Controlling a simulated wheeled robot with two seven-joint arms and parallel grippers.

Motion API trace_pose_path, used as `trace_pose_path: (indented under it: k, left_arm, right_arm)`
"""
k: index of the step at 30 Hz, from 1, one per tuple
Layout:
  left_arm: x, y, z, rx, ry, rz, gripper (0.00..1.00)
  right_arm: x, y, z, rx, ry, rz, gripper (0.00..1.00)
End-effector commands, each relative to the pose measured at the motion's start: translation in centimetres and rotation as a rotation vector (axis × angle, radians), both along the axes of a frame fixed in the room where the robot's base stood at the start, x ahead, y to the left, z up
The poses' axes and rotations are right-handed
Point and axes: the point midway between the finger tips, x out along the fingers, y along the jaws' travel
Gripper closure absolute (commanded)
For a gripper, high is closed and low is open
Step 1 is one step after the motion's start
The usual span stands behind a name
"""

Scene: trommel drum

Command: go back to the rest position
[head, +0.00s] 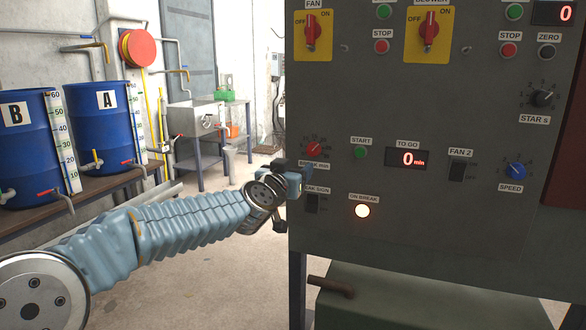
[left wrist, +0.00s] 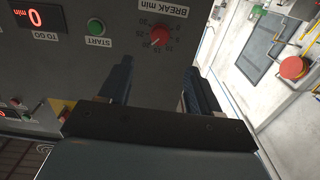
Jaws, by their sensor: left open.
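My left arm comes in from the lower left in the head view. My left gripper (head: 296,172) is at the left edge of the grey control panel (head: 400,110), in front of the break sign switch (head: 312,204) area and just below the red break min knob (head: 314,149). In the left wrist view the gripper (left wrist: 158,72) has its two dark fingers apart with nothing between them. The break min knob also shows there (left wrist: 160,34), beyond the fingertips. I cannot tell whether the gripper touches the panel. My right gripper is in neither view.
The on break lamp (head: 362,211) glows, and the to go display (head: 408,158) reads 0. Blue barrels A (head: 100,135) and B (head: 28,160) stand on a bench at the left. A sink (head: 195,118) is farther back. Open floor lies between the bench and the panel.

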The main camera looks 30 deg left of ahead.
Motion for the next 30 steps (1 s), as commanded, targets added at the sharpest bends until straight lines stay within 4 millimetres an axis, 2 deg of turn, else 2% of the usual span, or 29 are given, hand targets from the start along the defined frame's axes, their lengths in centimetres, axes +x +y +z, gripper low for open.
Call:
trace_pose_path:
  k: [16,20,23,26,27,29,30]
  left_arm:
    - [-0.1,-0.1,0.0,0.002,0.001,-0.001,0.37]
    - [0.7,-1.4,-1.8,0.011,0.038,-0.017,0.37]
    - [2.3,-4.4,-6.2,0.024,0.125,-0.056,0.37]
    - [3.8,-8.1,-13.4,0.026,0.26,-0.107,0.37]
    - [4.0,-9.5,-16.7,0.02,0.321,-0.129,0.37]
    - [4.0,-11.5,-21.7,0.005,0.411,-0.159,0.37]
    - [3.6,-12.7,-25.0,-0.009,0.473,-0.177,0.37]
  right_arm:
    - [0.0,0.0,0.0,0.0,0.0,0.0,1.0]
    - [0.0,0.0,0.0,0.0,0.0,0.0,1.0]
    - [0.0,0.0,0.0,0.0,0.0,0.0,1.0]
    - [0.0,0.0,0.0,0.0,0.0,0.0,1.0]
    - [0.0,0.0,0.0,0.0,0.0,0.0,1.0]
    - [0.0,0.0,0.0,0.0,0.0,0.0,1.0]
    - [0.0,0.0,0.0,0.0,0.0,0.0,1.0]
